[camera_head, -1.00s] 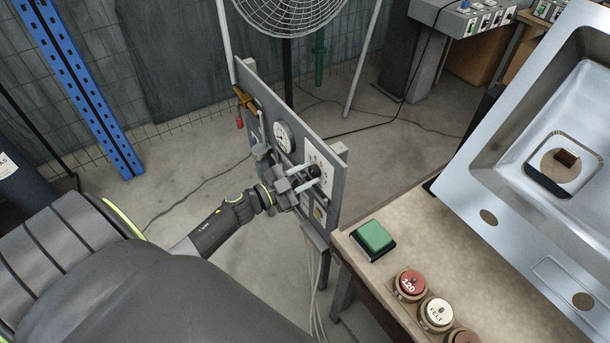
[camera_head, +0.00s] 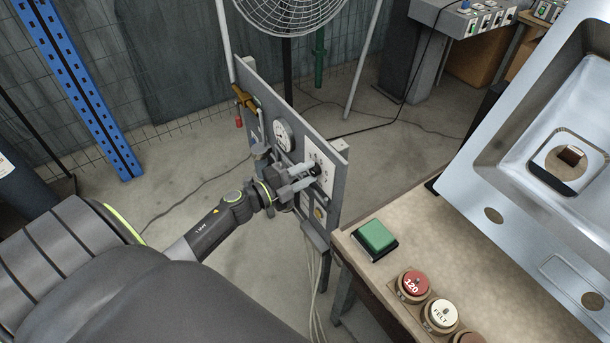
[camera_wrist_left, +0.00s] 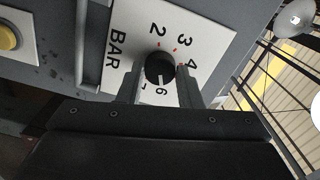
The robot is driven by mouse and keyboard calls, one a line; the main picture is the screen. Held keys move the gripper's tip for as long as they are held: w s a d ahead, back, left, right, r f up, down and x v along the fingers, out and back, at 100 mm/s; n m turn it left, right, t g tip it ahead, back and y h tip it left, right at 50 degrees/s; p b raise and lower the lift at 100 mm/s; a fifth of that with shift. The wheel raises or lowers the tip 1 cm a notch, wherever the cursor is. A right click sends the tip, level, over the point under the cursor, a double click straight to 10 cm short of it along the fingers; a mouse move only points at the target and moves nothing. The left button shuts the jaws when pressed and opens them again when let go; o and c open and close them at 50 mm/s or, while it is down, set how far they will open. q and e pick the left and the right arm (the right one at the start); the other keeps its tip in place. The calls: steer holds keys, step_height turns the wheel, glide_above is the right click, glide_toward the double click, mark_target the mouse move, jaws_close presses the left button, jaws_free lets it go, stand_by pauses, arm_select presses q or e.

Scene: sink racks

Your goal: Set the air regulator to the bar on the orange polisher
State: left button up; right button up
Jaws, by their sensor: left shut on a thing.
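The air regulator's black knob (camera_wrist_left: 160,67) sits on a white dial plate (camera_wrist_left: 113,45) marked BAR, with 2, 3, 4 and 6 readable around it. A small light mark on the knob's rim appears to face the 6; it is too small to be sure. My left gripper (camera_head: 306,176) is shut on the knob at the upright panel, and in the left wrist view its fingers (camera_wrist_left: 160,85) stand on both sides of the knob. In the head view the gripper partly hides the knob and dial. The orange polisher and my right gripper are not in view.
The grey panel (camera_head: 265,108) also carries a round gauge (camera_head: 283,135) and a yellow button (camera_wrist_left: 9,37). A workbench (camera_head: 400,258) close on the right holds a green block (camera_head: 376,236), round labelled pads (camera_head: 414,285) and a steel sink (camera_head: 520,185). A fan (camera_head: 290,15) stands behind.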

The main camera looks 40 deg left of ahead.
arm_select(q)
steer(key=shift+m, duration=0.3)
stand_by(0.4)
steer(key=o, duration=1)
steer(key=shift+b+v, duration=1.7)
steer(key=shift+v, duration=7.05)
steer(key=shift+f, duration=0.1)
